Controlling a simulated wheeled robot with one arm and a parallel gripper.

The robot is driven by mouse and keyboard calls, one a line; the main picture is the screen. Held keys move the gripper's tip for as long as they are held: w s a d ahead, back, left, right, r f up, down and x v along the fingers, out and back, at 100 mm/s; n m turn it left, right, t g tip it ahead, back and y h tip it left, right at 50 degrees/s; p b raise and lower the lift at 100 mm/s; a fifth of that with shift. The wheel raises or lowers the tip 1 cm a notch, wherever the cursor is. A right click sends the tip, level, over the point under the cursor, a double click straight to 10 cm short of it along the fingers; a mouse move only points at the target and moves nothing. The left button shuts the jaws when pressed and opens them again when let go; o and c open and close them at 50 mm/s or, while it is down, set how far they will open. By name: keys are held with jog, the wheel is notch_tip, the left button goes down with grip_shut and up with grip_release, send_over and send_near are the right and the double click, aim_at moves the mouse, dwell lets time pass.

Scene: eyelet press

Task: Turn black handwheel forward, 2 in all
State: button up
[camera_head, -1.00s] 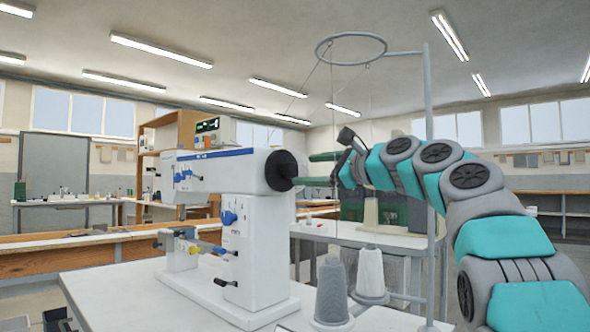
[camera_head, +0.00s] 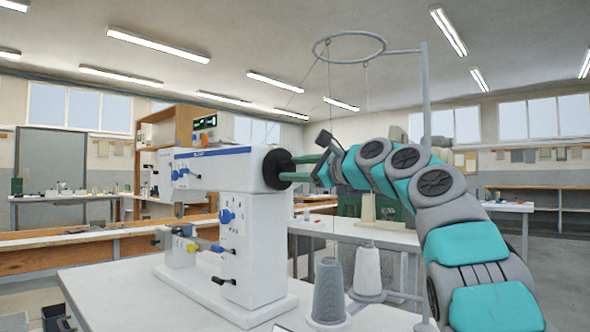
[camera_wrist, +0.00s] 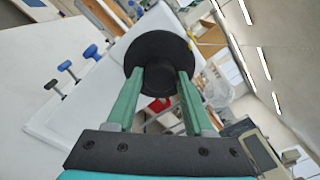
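The black handwheel (camera_head: 277,169) is a round disc on the right end of the white sewing-type machine's head (camera_head: 215,168). In the wrist view the handwheel (camera_wrist: 160,52) fills the space ahead of the fingertips. My gripper (camera_head: 291,168) comes in from the right, with its two green fingers apart. In the wrist view my gripper (camera_wrist: 160,74) has its fingertips over the wheel's face, inside its outer edge, with a gap between them. I cannot tell whether the tips touch the wheel. No mark showing the wheel's turn is visible.
Grey and white thread cones (camera_head: 330,293) stand at the table's right, beneath a thread stand pole (camera_head: 427,110) with a ring on top, close to my arm. Blue knobs (camera_head: 227,216) and black levers are on the machine's front. The white table (camera_head: 120,290) is clear at left.

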grip_shut()
jog(key=shift+a, duration=0.1)
dwell(0.4)
